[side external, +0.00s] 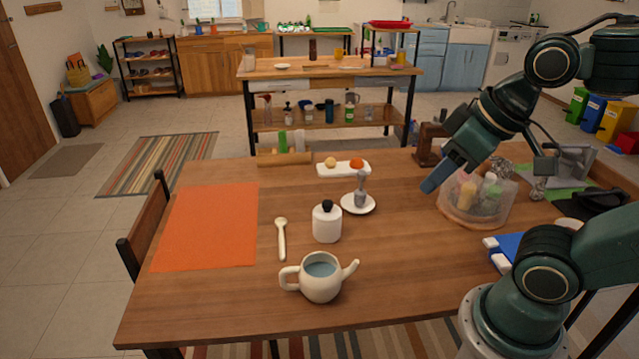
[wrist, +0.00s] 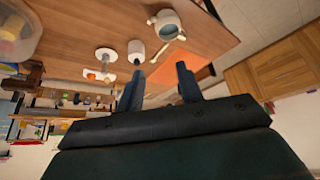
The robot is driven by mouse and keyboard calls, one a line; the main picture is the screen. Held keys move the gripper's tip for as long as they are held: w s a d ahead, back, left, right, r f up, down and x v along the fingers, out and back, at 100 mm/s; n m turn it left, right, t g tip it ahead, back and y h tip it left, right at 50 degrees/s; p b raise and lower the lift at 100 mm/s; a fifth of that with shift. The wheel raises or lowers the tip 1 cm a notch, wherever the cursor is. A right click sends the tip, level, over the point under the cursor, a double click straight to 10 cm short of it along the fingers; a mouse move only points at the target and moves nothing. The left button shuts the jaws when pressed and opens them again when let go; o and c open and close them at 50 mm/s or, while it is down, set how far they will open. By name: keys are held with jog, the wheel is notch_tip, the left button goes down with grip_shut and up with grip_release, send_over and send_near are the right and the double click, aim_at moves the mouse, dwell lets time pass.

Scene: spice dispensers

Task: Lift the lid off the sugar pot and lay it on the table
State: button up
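The sugar pot (side external: 327,226) is white and stands upright near the middle of the table (side external: 400,290). Its lid (side external: 326,208) has a black knob and sits on top of it. The wrist view also shows the sugar pot (wrist: 136,48) beyond my fingers, with the dark knob (wrist: 137,62) of the lid. My gripper (side external: 437,179) is up and to the right of the pot, well apart from it, near the clear container. In the wrist view my gripper (wrist: 159,88) has its two fingers spread, with nothing between them.
A teapot (side external: 320,287) stands in front of the pot. A spoon (side external: 281,240) and orange mat (side external: 205,226) lie left. A saucer (side external: 358,209) with a grey item and a white tray (side external: 343,168) are behind. A clear container (side external: 477,211) stands right. Bare table lies right of the teapot.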

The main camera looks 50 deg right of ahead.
jog(key=o, duration=1)
jog(key=w+d+n+g, duration=0.2)
jog(key=w+d+n, duration=0.1)
jog(key=w, duration=0.6)
jog(key=w+d+n+g, duration=0.1)
jog(key=w+d+n, duration=0.2)
jog(key=w, duration=0.6)
jog(key=w+d+f+n+g, duration=0.1)
jog(key=w+d+f+n, duration=0.1)
jog(key=w+f, duration=0.2)
jog(key=w+d+f+n, duration=0.2)
jog(key=w+d+f, duration=0.1)
jog(key=w+f, duration=0.1)
jog(key=w+d+f+n+g, duration=0.1)
jog(key=w+d+f+n, duration=0.1)
jog(key=w+f, duration=0.3)
jog(key=shift+d+f+g, duration=0.3)
jog(key=shift+d+f, duration=0.25)
jog(key=shift+d, duration=0.05)
